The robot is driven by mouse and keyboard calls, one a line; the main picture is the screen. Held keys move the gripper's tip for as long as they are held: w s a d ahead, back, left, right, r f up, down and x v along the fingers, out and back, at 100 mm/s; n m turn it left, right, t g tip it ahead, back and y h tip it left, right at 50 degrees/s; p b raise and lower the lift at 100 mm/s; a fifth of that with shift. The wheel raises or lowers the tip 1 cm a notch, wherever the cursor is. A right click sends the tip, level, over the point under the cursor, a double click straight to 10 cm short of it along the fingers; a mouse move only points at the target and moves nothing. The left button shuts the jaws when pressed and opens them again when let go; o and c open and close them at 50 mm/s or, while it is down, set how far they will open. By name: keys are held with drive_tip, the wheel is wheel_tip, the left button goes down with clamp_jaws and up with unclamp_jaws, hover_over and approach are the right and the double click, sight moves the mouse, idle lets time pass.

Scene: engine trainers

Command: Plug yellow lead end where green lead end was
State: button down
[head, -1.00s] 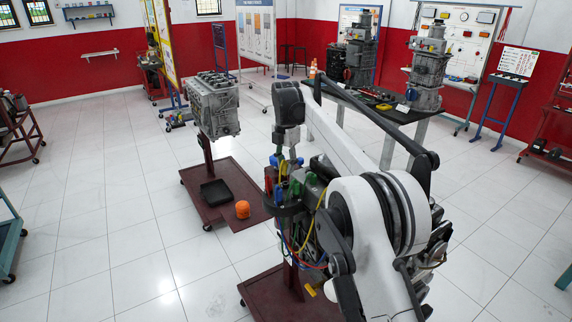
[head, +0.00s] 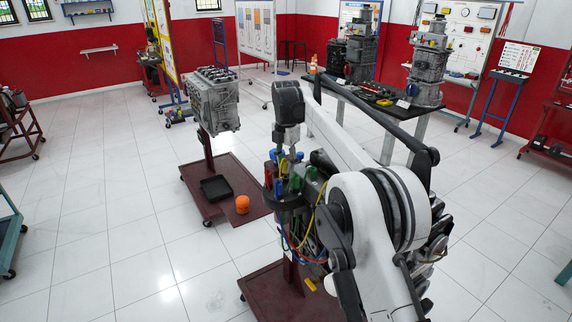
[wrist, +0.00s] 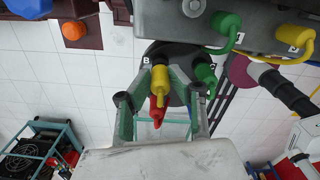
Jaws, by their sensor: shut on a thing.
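In the wrist view, a yellow lead end (wrist: 160,80) stands between the fingers of my gripper (wrist: 160,92), which is shut on it. It is over a dark round holder (wrist: 178,55), near the letter B. A red lead end (wrist: 157,110) shows close beside it. A green lead end (wrist: 207,76) is at the holder's letter C. On the grey block above, a green plug (wrist: 228,24) and a yellow plug (wrist: 300,38) sit with their cables, and a round socket (wrist: 193,7) has no plug in it. In the head view my gripper (head: 286,160) is above the holder, partly hidden.
Coloured cables (head: 300,248) hang below the holder, close to my arm. An orange ball (head: 242,204) and a black tray (head: 215,188) lie on the red base of a neighbouring engine stand (head: 213,100). Open tiled floor (head: 110,220) lies to the left.

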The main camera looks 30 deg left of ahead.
drive_tip(key=shift+f+b, duration=0.5)
drive_tip(key=shift+f, duration=0.4)
idle(1.3)
drive_tip(key=c, duration=1.5)
unclamp_jaws()
drive_tip(key=shift+r, duration=0.15)
